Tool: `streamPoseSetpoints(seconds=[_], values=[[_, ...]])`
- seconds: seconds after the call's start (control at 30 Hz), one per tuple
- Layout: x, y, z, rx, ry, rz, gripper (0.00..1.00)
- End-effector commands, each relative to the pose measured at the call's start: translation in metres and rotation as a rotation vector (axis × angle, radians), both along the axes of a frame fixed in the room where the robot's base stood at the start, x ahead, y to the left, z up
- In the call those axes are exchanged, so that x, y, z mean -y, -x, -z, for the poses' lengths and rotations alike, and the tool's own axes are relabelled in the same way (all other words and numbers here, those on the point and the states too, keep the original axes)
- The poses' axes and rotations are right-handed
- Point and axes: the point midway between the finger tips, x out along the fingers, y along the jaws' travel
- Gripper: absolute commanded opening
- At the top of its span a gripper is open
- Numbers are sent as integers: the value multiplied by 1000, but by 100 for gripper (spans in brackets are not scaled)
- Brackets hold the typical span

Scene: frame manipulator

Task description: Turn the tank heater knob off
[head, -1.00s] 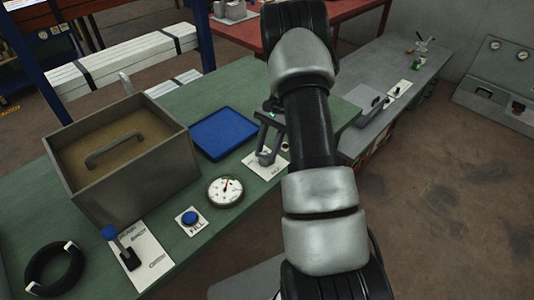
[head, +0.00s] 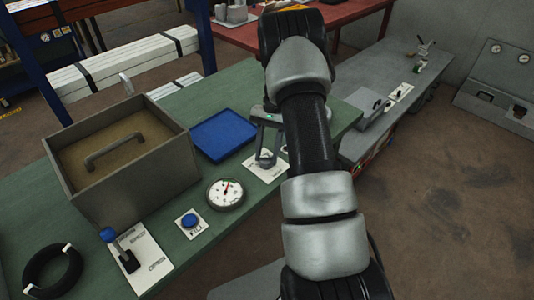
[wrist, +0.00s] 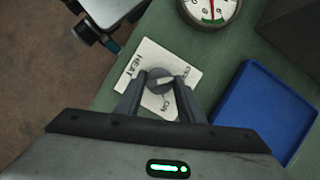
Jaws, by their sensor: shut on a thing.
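The heater knob (wrist: 154,77) is a round dark grey dial with a pale pointer mark, on a white plate (wrist: 145,58) lettered HEAT. In the wrist view the pale mark points to the right, towards lettering at the plate's right edge that is small and partly hidden. My gripper (wrist: 159,82) has one finger on each side of the knob and is shut on it. In the head view my gripper (head: 268,161) is over the white plate (head: 254,166) at the green bench's front edge, and the knob is mostly hidden by the fingers.
A blue tray (head: 224,136) and a dial gauge (head: 226,193) lie close by. A blue KILL button (head: 190,221), a blue-knobbed lever (head: 120,249), a lidded box (head: 150,184) and a black ring (head: 52,272) stand farther left on the green bench (head: 178,250).

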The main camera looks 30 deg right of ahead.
Motion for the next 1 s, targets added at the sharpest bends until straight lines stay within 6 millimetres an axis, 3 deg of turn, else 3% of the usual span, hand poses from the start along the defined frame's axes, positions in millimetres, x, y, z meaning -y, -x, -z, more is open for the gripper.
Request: streamPoseSetpoints(seconds=[0.07, 0.1, 0.2, 0.47, 0.63, 1.0], values=[[1, 0, 0, 1, 2, -1, 12], [1, 0, 0, 1, 2, -1, 38], [1, 0, 0, 0, 1, -1, 53], [0, 0, 0, 0, 0, 0, 53], [4, -4, -11, 2, 1, 0, 53], [28, -26, -89, 5, 2, 1, 53]])
